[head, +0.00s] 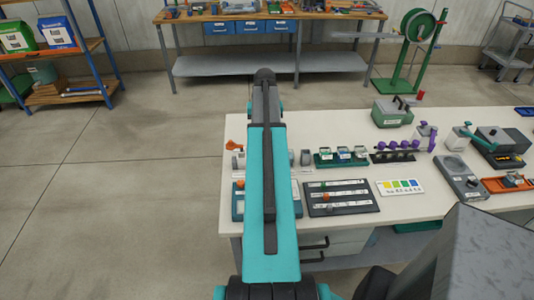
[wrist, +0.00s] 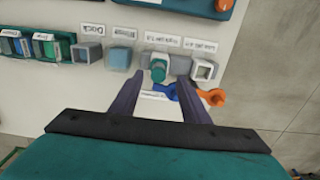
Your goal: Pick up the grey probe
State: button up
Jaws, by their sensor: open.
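In the wrist view my gripper (wrist: 160,78) is open, with its two dark fingers spread. A small upright piece with a teal top and pale body (wrist: 158,70) stands in a grey holder, just beyond and between the fingertips. I see no contact. I cannot tell for certain whether this piece is the grey probe. In the head view my arm hides the gripper and this part of the bench.
An orange tool (wrist: 211,96) and a blue one (wrist: 165,91) lie close to the fingers. A teal rack (wrist: 40,47) stands to the left. In the head view the white bench (head: 310,125) also carries a dark slotted panel (head: 340,209) and a purple-knobbed rack (head: 380,158).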

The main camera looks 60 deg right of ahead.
jog(key=shift+d+f+b, duration=0.15)
jog(key=shift+f+b, duration=1.55)
jog(key=shift+f, duration=0.9)
jog(key=shift+c, duration=0.4)
grip_shut()
